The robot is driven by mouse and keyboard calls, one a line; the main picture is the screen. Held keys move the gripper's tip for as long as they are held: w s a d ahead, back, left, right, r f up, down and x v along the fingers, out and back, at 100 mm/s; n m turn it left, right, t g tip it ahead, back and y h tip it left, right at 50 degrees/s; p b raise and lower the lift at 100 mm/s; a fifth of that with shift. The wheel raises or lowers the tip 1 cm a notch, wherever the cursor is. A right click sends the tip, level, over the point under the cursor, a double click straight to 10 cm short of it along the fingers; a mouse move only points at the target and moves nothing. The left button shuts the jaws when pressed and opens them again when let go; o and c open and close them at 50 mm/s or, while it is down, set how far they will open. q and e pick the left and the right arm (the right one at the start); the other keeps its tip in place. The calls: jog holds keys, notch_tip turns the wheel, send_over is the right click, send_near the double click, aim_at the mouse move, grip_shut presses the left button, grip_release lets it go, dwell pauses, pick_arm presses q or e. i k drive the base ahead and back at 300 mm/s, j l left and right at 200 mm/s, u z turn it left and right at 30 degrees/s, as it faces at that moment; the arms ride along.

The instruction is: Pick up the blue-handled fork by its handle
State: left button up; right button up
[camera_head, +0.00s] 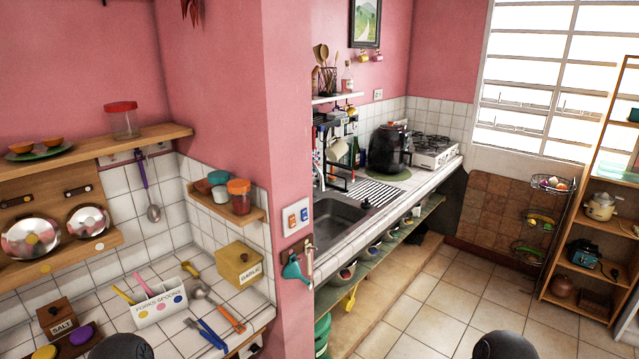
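A blue-handled utensil (211,334), which looks like the fork, lies on the white tiled counter (252,298) at the lower left. Its blue handle points toward the front edge; its tines are too small to make out clearly. An orange-handled utensil (226,315) lies close to its right. The white holder marked for forks and spoons (160,309) stands to its left, with several coloured handles sticking up. Neither of my grippers shows; only dark rounded parts of my own arms show at the bottom edge.
A yellow garlic box (238,265) stands behind the utensils, and a brown salt box (57,318) is at the left. A pink wall corner (288,150) rises right of the counter. A sink (338,222) lies beyond it. Tiled floor (440,310) is open at the right.

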aim_at(210, 339)
jog(key=i+l, duration=0.1)
jog(key=i, duration=0.2)
jog(key=i+l, duration=0.15)
jog(key=i, duration=0.15)
jog(key=i+u, duration=0.15)
jog(key=u, duration=1.45)
